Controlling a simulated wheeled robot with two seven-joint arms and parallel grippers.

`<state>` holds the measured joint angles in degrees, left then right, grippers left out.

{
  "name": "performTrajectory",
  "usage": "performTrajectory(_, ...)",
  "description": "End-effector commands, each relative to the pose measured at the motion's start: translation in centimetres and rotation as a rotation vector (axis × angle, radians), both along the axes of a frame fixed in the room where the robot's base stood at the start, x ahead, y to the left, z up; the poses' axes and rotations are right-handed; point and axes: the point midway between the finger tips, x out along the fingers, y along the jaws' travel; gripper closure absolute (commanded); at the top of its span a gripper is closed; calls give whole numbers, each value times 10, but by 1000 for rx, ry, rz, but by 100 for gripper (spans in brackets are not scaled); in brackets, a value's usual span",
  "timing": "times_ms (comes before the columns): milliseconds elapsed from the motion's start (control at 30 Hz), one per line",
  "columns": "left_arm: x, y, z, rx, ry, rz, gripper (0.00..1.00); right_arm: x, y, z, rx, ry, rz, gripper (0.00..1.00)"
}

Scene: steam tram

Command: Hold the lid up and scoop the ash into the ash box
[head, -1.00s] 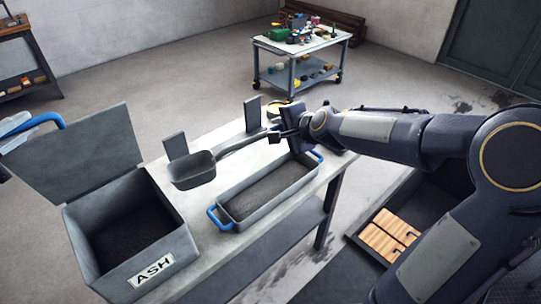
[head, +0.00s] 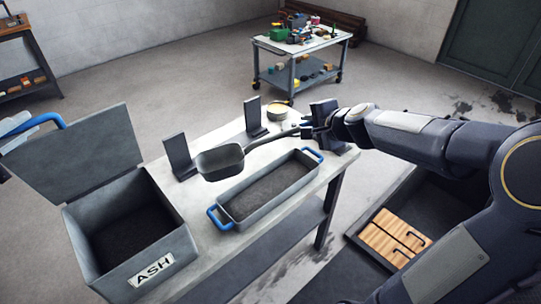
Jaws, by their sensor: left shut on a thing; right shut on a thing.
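The grey ash box (head: 165,255) marked ASH stands at the left end of the table, with dark ash inside. Its lid (head: 80,155) is raised and tilted back, with a blue handle (head: 42,124) behind its upper left edge. My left gripper (head: 4,172) barely shows at the left edge, shut on the lid; its fingertips are mostly hidden. My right gripper (head: 308,132) is shut on the handle of the grey scoop (head: 222,162). The scoop hangs above the table behind the ash pan's left end. Its contents are too dark to tell. The ash pan (head: 232,224) has blue handles and a dark layer inside.
A cluttered trolley (head: 300,55) stands on open floor behind.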

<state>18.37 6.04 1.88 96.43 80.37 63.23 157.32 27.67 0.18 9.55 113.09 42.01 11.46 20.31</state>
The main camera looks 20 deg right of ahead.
Motion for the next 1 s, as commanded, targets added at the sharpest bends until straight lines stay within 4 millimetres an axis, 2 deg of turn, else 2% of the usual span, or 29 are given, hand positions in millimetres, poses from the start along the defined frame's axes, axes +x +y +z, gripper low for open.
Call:
performTrajectory(267, -10, -3, -5, 15, -35, -2, 100, 0, 0, 1, 2, -2, -1, 100)
performTrajectory(467, -37, -12, -19, 44, -126, -3, 100, 0, 0, 1, 2, -2, -1, 100)
performTrajectory(667, -74, -24, -45, 88, -265, -3, 100, 0, 0, 1, 2, -2, -1, 100)
performTrajectory(1000, -127, -42, -104, 166, -512, -3, 100, 0, 0, 1, 2, -2, -1, 100)
